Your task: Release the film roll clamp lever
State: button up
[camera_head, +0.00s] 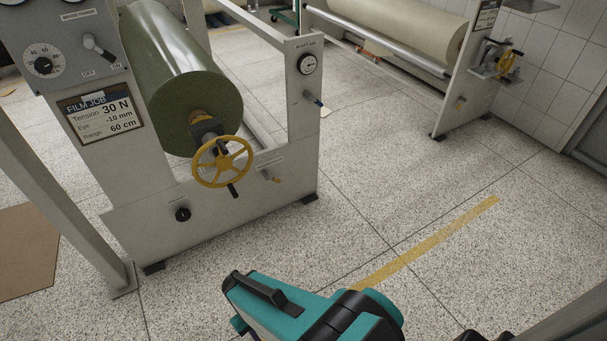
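A dark green film roll (175,75) lies in a grey machine frame at the left. A yellow handwheel (222,162) with a black handle sits at the roll's near end, in front of a dark clamp-like block (207,131). A small lever with a yellow tip (276,180) is right of the wheel, under a small label too small to read. I cannot tell which part is the clamp lever. My teal and black arm (320,315) shows at the bottom, well apart from the machine. I cannot make out my gripper's fingers.
The frame also carries a dark-handled lever (313,99), a gauge (307,64), a black knob (182,214) and a panel lever (98,46). A grey post (60,200) stands at left. A second roll machine (455,85) is at back right. Speckled floor with a yellow stripe (430,243) is clear.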

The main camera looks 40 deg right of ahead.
aim_at(264, 173)
jog(key=u, duration=0.65)
jog(key=k, duration=0.1)
jog(key=z, duration=1.75)
jog(key=k, duration=0.9)
jog(key=u, duration=0.15)
jog(key=i, duration=0.7)
jog(key=z, duration=0.05)
